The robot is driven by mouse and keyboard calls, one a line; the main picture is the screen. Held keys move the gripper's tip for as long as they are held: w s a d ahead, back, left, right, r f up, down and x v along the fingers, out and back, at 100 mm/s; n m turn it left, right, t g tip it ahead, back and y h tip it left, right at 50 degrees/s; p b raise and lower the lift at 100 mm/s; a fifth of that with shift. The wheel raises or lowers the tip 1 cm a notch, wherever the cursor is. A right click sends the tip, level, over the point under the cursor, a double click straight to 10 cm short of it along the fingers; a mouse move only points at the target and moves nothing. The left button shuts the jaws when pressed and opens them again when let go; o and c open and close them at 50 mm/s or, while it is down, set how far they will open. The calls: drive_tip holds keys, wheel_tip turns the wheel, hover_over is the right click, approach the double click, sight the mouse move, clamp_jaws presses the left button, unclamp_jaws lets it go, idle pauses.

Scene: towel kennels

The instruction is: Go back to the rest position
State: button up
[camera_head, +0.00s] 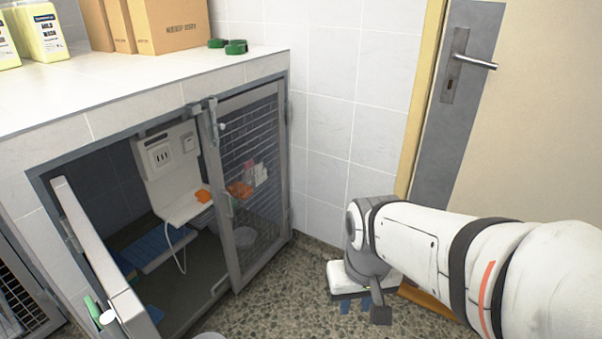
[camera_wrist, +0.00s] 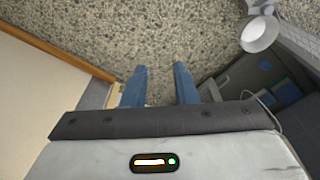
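My gripper (camera_wrist: 160,85) shows in the wrist view as two blue fingers set apart, with bare speckled floor between and beyond them. It is open and empty. In the head view my white arm reaches in from the lower right, and my gripper (camera_head: 356,305) hangs low over the floor, right of the kennel and partly hidden by the arm. The kennel (camera_head: 172,125) has its left door (camera_head: 100,255) swung open and its mesh right door (camera_head: 250,175) closed. No towel shows clearly in my gripper.
A beige door (camera_head: 545,120) with a metal handle (camera_head: 475,62) is at the right, behind my arm. Cardboard boxes (camera_head: 170,25), bottles (camera_head: 38,30) and green rings (camera_head: 236,47) stand on the tiled counter (camera_head: 120,90). Inside the kennel are a white panel (camera_head: 165,160) and a blue mat (camera_head: 155,248).

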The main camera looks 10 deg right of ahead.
wheel_tip(320, 180, up, 30)
drive_tip(key=t+p, duration=0.1)
drive_tip(key=p, duration=2.4)
drive_tip(key=shift+s+f, duration=0.15)
drive_tip(key=shift+f, duration=0.1)
